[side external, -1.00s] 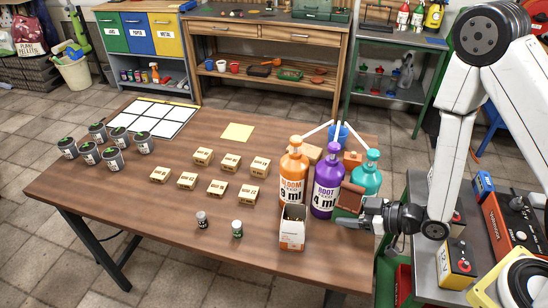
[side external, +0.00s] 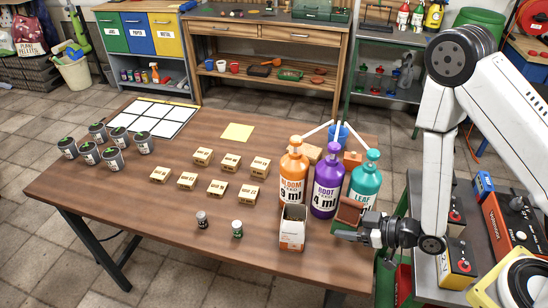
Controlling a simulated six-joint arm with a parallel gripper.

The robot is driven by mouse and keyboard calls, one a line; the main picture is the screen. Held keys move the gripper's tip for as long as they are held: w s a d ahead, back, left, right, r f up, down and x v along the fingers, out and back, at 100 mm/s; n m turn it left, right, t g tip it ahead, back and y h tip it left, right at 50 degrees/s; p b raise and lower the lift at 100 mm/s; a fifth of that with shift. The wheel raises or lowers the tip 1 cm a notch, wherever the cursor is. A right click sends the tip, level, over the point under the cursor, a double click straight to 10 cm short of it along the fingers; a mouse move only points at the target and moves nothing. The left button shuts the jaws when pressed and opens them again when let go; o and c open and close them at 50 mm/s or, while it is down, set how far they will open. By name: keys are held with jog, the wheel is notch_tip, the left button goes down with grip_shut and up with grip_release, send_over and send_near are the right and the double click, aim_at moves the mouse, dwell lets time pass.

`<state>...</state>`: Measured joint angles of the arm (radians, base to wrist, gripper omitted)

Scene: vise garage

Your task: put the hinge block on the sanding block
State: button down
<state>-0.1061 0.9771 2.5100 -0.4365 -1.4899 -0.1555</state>
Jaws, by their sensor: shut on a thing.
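A reddish-brown block with a darker edge, which I take to be the hinge block (side external: 349,211), is at my gripper (side external: 342,234) near the right front of the table. My gripper is shut on it, fingers pointing left. The block stands tilted above the fingers, in front of the teal bottle. I cannot tell whether it touches the table. An orange-brown block (side external: 352,158) and a tan block (side external: 312,151) sit behind the bottles, partly hidden. I cannot tell which, if either, is the sanding block.
Orange (side external: 293,181), purple (side external: 325,193) and teal (side external: 364,182) pump bottles stand close behind my gripper. An open white box (side external: 292,231) is just left of it. Two small jars (side external: 236,229), several small cartons (side external: 217,188) and dark pots (side external: 112,160) stand farther left. The front left table is clear.

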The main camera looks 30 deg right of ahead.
send_over(341, 253)
jog(key=shift+f, duration=2.2)
jog(key=shift+f, duration=0.15)
jog(key=shift+f, duration=1.75)
jog(key=shift+f, duration=0.15)
jog(key=shift+c, duration=0.6)
grip_release()
jog(key=shift+v, duration=3.85)
jog(key=shift+d+f, duration=0.1)
jog(key=shift+d, duration=0.05)
